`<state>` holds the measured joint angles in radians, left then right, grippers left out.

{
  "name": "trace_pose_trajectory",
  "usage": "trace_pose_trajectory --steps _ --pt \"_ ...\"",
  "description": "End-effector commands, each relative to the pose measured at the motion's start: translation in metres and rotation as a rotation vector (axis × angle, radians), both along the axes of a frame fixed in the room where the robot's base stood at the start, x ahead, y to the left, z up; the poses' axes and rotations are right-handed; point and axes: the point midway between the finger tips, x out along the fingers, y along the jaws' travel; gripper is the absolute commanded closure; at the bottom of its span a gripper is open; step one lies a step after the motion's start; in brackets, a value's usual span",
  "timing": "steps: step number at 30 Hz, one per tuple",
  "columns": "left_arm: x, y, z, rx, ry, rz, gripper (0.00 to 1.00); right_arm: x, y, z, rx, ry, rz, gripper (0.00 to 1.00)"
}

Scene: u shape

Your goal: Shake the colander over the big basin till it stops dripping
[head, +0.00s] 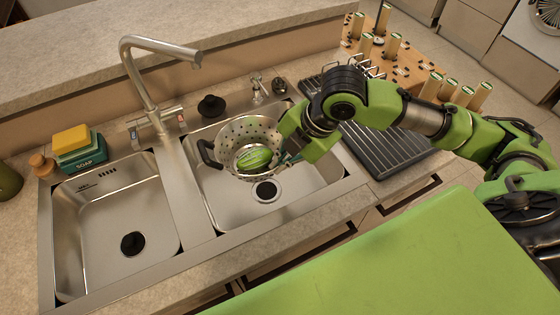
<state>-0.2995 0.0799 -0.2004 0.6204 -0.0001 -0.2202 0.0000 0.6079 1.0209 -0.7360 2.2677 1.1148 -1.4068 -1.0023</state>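The metal colander (248,127) has small holes and a black handle on its left. It is over the right-hand basin (232,208), which looks the larger of the two. A green striped oval item (253,159) lies inside it. My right gripper (288,158) is at the colander's right side, shut on it there; its fingertips and the right handle are mostly hidden. The colander looks held above the basin floor, with the drain (265,191) visible just below it. I cannot make out any drips. My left gripper is not in view.
The smaller left basin (85,225) is empty. A faucet (150,85) arches behind the sink. A soap box with a yellow sponge (72,139) stands at left. A ribbed draining area (375,150) and a wooden board with pegs (410,65) are at right.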

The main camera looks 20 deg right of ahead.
Motion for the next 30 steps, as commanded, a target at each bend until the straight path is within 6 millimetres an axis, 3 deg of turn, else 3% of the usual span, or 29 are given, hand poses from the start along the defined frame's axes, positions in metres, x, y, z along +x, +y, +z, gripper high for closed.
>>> trace_pose_trajectory --steps 6,9,12,13,16,17,19,20,23,24,27,30 --pt "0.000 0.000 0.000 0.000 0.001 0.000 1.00 0.001 0.000 0.005 0.001 -0.006 0.001 1.00" --pt "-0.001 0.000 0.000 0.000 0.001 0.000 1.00 0.003 0.000 0.041 0.001 -0.015 0.002 1.00" --pt "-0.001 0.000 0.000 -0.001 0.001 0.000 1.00 -0.003 0.000 -0.001 0.000 0.012 -0.001 1.00" --pt "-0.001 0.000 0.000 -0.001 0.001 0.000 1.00 -0.002 0.000 -0.003 0.000 0.006 0.000 1.00" --pt "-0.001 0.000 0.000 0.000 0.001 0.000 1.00 0.004 0.001 0.041 0.002 -0.019 0.002 1.00" --pt "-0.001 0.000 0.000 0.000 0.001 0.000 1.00 0.002 0.000 0.037 0.001 -0.008 0.001 1.00" --pt "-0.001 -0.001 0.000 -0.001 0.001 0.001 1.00 -0.003 0.000 0.002 0.000 0.014 0.000 1.00" --pt "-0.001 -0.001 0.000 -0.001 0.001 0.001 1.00 -0.003 0.000 -0.004 0.000 0.010 -0.001 1.00" --pt "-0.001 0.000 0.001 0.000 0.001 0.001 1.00 0.004 0.001 0.039 0.002 -0.019 0.002 1.00" --pt "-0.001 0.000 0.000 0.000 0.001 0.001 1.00 0.002 0.000 0.037 0.001 -0.008 0.001 1.00" --pt "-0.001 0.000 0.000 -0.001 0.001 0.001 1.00 -0.003 0.000 -0.005 0.000 0.010 -0.001 1.00" --pt "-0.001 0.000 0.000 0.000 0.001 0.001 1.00 0.001 0.000 0.001 0.002 -0.005 0.000 1.00"
